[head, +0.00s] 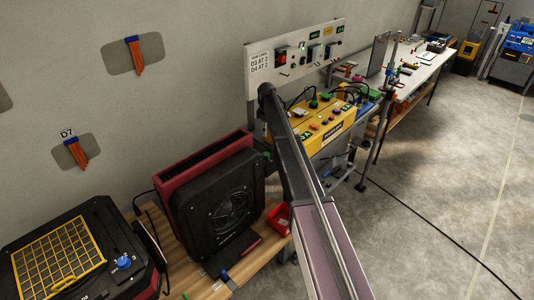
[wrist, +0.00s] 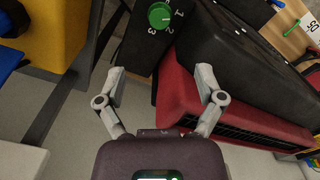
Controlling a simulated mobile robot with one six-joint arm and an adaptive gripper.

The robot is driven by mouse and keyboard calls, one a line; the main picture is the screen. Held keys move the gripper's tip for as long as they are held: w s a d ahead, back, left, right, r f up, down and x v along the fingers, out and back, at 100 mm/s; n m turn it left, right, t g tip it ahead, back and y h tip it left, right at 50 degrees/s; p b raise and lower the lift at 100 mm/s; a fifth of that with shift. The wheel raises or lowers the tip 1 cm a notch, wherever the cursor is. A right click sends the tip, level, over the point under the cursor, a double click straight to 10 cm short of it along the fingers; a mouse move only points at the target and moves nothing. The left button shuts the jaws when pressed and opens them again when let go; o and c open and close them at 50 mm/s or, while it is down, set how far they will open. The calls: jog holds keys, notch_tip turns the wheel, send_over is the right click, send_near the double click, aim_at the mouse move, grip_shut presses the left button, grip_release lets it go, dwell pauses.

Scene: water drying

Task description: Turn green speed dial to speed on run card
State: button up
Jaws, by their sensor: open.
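The green speed dial (wrist: 160,15) sits on a black panel at the top of the wrist view, with the white numerals 1, 2 and 3 around its edge. I cannot tell surely which numeral its mark faces. My gripper (wrist: 161,78) is open and empty, its two fingers spread below the dial and apart from it. The run card (head: 260,61) is a white card on the wall panel in the head view; its small lines seem to read D3 AT 3 and D4 AT 2. In the head view my arm hides the gripper.
A red and black fan dryer (head: 215,205) stands on the wooden bench; its red housing (wrist: 190,95) is close beside my right finger. A yellow-grilled dryer (head: 60,255) with a blue dial (head: 124,262) stands at lower left. A yellow control box (head: 325,128) is beyond my arm.

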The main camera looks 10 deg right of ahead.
jog(key=shift+f, duration=0.4)
dwell(0.3)
notch_tip(320, 180, down, 13)
jog(key=b, duration=1.4)
jog(key=shift+f, duration=0.15)
jog(key=c, duration=1.1)
